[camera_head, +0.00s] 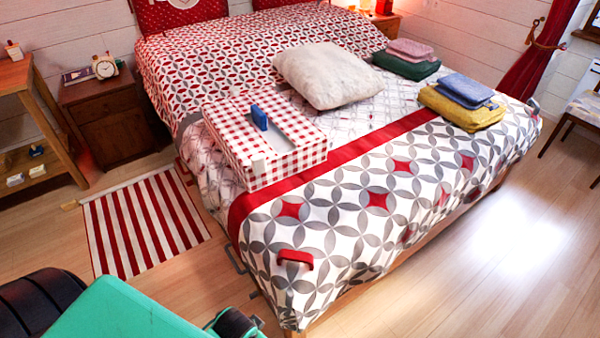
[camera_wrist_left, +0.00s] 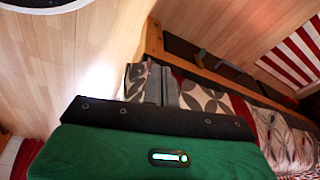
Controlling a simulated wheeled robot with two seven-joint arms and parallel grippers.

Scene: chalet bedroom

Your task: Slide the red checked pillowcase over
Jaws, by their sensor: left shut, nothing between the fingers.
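The red checked pillowcase (camera_head: 225,128) lies on the bed in the head view as a flat, box-like shape. A small blue piece (camera_head: 259,117) stands on it beside a pale grey strip (camera_head: 285,133). A cream pillow (camera_head: 327,75) lies behind it and to its right, apart from it. My left gripper (camera_wrist_left: 162,84) shows in the left wrist view, its grey fingers shut and empty, with the patterned bedspread behind them. In the head view my green arm fills the lower left corner, clear of the pillowcase; the fingertips cannot be made out there. My right gripper is not in view.
Folded pink and green cloths (camera_head: 405,66) and blue and yellow cloths (camera_head: 462,103) lie on the bed's right side. A red handle (camera_head: 296,257) is at the bed's near end. A nightstand (camera_head: 108,120) and striped rug (camera_head: 140,225) are at left.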

